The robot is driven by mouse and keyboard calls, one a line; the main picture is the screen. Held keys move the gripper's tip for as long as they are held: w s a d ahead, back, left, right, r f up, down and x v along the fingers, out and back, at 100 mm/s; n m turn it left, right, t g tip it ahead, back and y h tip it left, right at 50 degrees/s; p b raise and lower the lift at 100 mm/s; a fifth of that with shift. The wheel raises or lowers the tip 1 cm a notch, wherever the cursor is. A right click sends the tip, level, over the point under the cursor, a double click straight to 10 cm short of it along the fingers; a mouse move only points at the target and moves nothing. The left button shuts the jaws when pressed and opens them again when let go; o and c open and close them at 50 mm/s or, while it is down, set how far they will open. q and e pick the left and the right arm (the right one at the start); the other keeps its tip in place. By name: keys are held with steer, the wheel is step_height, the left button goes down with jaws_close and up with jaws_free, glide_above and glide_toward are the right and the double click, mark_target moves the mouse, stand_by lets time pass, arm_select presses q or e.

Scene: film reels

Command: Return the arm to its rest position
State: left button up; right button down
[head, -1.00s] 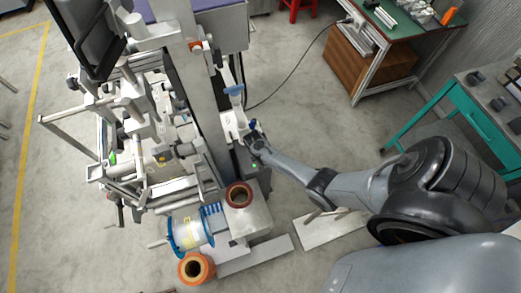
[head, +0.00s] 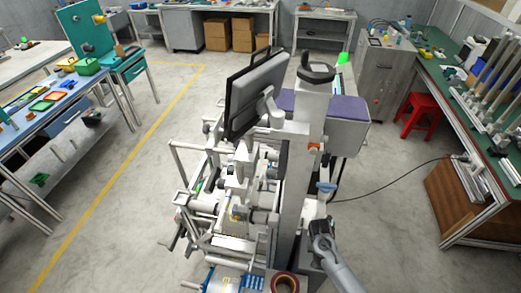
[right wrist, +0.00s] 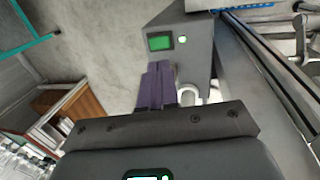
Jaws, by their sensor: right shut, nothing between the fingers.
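My right arm enters the head view at the bottom right. Its gripper (head: 322,243) is beside the lower right of the machine's grey column (head: 292,190). In the right wrist view the two purple fingers (right wrist: 159,68) are together with nothing between them. They point toward a grey box with a lit green screen (right wrist: 160,42); I cannot tell whether they touch it. My left gripper is in neither view.
The machine carries a black monitor (head: 256,92). A brown-orange reel (head: 285,282) and a blue-rimmed white spool (head: 222,283) are at the bottom edge. A red stool (head: 419,116) and a green-topped bench (head: 490,145) stand right. Floor between is clear except for a cable.

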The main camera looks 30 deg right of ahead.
steer(key=s+a+f+n+g, duration=0.1)
steer(key=s+a+f, duration=0.2)
steer(key=s, duration=0.9)
steer(key=s+a+r+n+t, duration=0.2)
steer(key=s+a+r+n, duration=0.15)
steer(key=a+r, duration=0.35)
steer(key=w+a+r+n+t+y+p, duration=0.1)
steer(key=r+p, duration=0.6)
steer(key=r, duration=0.9)
steer(key=w+a+r+n+t+p, duration=0.1)
steer(key=a+r+n+t+p, duration=0.2)
steer(key=r, duration=1.4)
steer(key=a+n+p, duration=0.1)
steer(key=a+p, duration=0.2)
steer(key=p, duration=0.2)
steer(key=shift+w+a+y, duration=0.15)
steer(key=shift+a+y, duration=0.1)
steer(key=shift+y, duration=0.15)
steer(key=shift+r, duration=0.1)
